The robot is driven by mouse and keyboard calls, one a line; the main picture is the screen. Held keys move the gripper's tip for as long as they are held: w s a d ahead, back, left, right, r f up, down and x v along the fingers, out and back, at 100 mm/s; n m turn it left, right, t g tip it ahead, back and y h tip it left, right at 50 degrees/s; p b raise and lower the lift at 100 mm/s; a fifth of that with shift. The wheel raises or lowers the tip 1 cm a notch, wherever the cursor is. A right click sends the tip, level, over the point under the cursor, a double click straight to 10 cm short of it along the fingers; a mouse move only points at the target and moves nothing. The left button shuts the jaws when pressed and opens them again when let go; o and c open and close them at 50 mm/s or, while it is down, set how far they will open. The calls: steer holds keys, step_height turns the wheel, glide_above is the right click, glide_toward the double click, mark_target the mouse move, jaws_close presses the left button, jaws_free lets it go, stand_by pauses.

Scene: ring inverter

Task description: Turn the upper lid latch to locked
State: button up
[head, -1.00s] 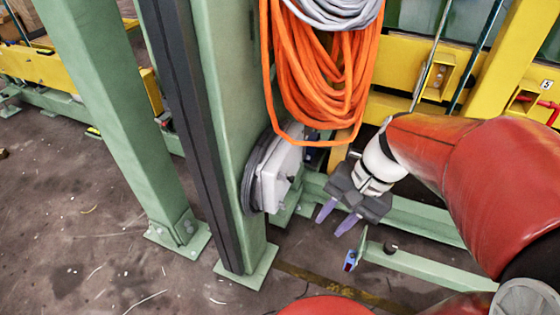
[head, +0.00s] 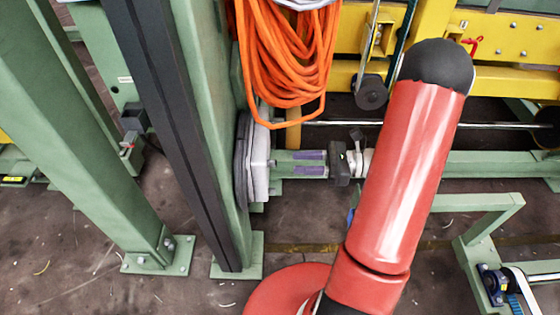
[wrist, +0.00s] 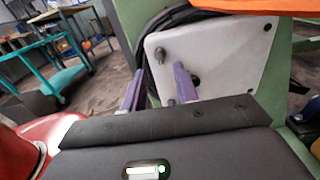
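The pale grey lid (wrist: 220,60) is mounted on a green post, seen edge-on in the head view (head: 260,165). In the wrist view a small grey knob, which looks like the upper latch (wrist: 160,54), stands out on the lid's upper left. A dark round part (wrist: 196,81) sits near the lid's middle. My gripper (head: 297,162) points left at the lid, its purple fingers apart and empty. In the wrist view the gripper (wrist: 158,68) has the upper knob between its fingertips in line of sight; contact does not show.
Orange hose coils (head: 288,60) hang just above my gripper beside the post. A green beam (head: 435,164) runs behind it. A second slanted green post (head: 85,150) stands at left. The floor between the posts and the beam looks clear.

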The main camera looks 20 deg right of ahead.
mark_target(271, 163)
steer(key=shift+x, duration=2.8)
jaws_close()
